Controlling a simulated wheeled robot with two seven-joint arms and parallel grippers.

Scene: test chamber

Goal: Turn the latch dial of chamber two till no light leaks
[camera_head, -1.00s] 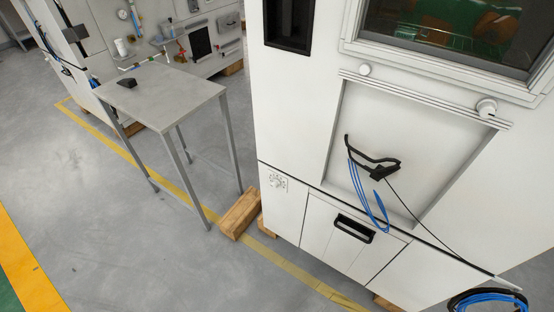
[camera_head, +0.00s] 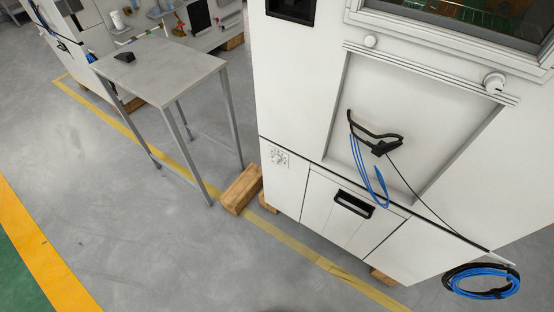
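A large white chamber cabinet (camera_head: 300,80) fills the right half of the view. A small round dial (camera_head: 278,157) with markings around it sits on a square plate at the cabinet's lower left. Two round white knobs, a left one (camera_head: 370,41) and a right one (camera_head: 494,82), sit at the top corners of a recessed panel (camera_head: 425,105). I cannot tell which of these is the latch dial, and no chamber number is legible. I see no light leak. Neither of my grippers is in view.
A grey table (camera_head: 165,68) with a small black object (camera_head: 124,57) stands left of the cabinet. A wooden block (camera_head: 240,190) lies at the cabinet's foot. Blue cable (camera_head: 368,175) hangs at the panel; a blue coil (camera_head: 482,283) is at lower right. Open floor lies in front.

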